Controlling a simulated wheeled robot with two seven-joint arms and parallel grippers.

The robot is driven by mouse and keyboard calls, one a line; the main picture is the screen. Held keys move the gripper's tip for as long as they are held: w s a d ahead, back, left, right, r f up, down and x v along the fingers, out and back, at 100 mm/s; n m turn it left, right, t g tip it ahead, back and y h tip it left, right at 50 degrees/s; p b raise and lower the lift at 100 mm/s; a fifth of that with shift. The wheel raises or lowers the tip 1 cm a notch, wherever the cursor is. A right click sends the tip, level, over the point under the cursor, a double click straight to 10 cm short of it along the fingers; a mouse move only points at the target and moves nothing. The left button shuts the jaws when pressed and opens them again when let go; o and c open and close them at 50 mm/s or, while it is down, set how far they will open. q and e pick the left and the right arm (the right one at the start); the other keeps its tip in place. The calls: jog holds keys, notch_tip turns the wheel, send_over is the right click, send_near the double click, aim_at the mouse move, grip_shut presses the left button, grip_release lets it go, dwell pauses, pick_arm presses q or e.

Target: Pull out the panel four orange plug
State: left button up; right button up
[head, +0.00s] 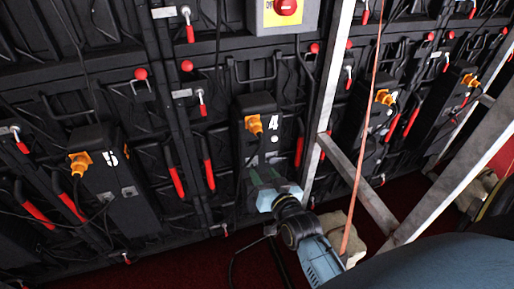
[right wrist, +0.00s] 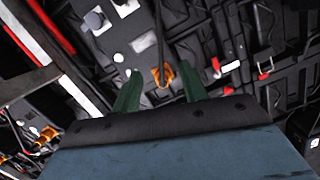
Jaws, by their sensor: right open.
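The panel four box (head: 259,156) is a black case on the video wall with a white 4 on it. Its orange plug (head: 254,123) sits in the upper part of its face, with a dark cable hanging down from it. My right gripper (head: 266,176) is open and empty in front of the box's lower part, below the plug in the head view. In the right wrist view the orange plug (right wrist: 162,76) appears between the two green fingers (right wrist: 160,88), beyond them and apart from them. My left gripper is not in view.
Panel five's box with its orange plug (head: 80,163) is at the left. A diagonal brace (head: 357,185) and an orange strap (head: 366,130) stand near my right arm. Red-handled levers (head: 207,164) flank the boxes.

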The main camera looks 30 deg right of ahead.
jog(key=m+t+h+b, duration=0.1)
jog(key=t+b, duration=0.1)
send_near(260, 134)
jog(key=b+x, duration=0.3)
jog(key=x, duration=0.8)
jog(key=shift+f, duration=0.1)
jog(key=shift+w+d, duration=0.2)
jog(key=shift+w, duration=0.5)
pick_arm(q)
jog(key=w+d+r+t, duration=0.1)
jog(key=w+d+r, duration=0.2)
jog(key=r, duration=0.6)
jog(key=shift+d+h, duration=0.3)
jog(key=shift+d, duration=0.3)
